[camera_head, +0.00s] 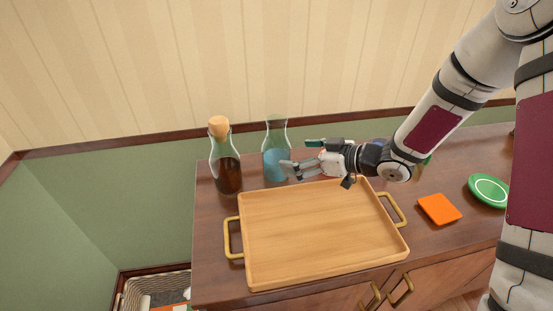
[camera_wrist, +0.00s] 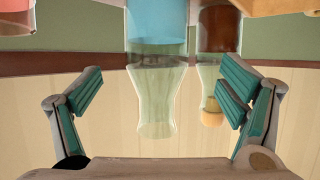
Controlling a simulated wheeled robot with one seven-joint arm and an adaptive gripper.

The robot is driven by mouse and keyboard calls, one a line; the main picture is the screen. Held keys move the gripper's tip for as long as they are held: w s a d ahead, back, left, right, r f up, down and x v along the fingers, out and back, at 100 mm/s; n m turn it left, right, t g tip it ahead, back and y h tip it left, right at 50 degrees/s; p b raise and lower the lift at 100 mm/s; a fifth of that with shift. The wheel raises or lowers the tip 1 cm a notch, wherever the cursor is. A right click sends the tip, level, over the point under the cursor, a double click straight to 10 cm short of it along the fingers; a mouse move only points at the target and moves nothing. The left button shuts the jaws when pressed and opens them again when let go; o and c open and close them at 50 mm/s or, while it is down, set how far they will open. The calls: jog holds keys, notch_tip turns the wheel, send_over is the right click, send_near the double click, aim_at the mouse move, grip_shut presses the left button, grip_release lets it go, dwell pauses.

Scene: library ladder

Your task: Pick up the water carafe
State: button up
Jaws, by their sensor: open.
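The water carafe (camera_head: 275,152) is clear glass with blue water in its lower part. It stands upright at the back of the wooden cabinet top, behind the tray. My gripper (camera_head: 297,157) is open and empty, just right of the carafe in the head view, with its fingers pointing toward it. In the wrist view the carafe (camera_wrist: 157,95) appears upside down, centred between the two spread fingers of my gripper (camera_wrist: 168,95) and seemingly beyond their tips. I see no contact.
A corked bottle of dark liquid (camera_head: 226,165) stands close left of the carafe; it also shows in the wrist view (camera_wrist: 217,40). A wooden tray (camera_head: 320,235) with brass handles lies in front. An orange square (camera_head: 439,209) and a green plate (camera_head: 489,190) lie right. The wall is close behind.

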aim_at(276, 142)
jog(key=x, duration=0.8)
jog(key=shift+w+d, duration=0.1)
jog(key=shift+w, duration=0.1)
jog(key=shift+c, duration=0.5)
jog(key=c, duration=1.9)
jog(key=shift+r, duration=0.1)
jog(key=shift+c, duration=0.2)
jog(key=shift+r, duration=0.1)
jog(key=shift+r, duration=1.65)
jog(key=s+a+r, duration=0.1)
jog(key=s+a, duration=0.1)
jog(key=s, duration=1.4)
jog(key=shift+r, duration=0.2)
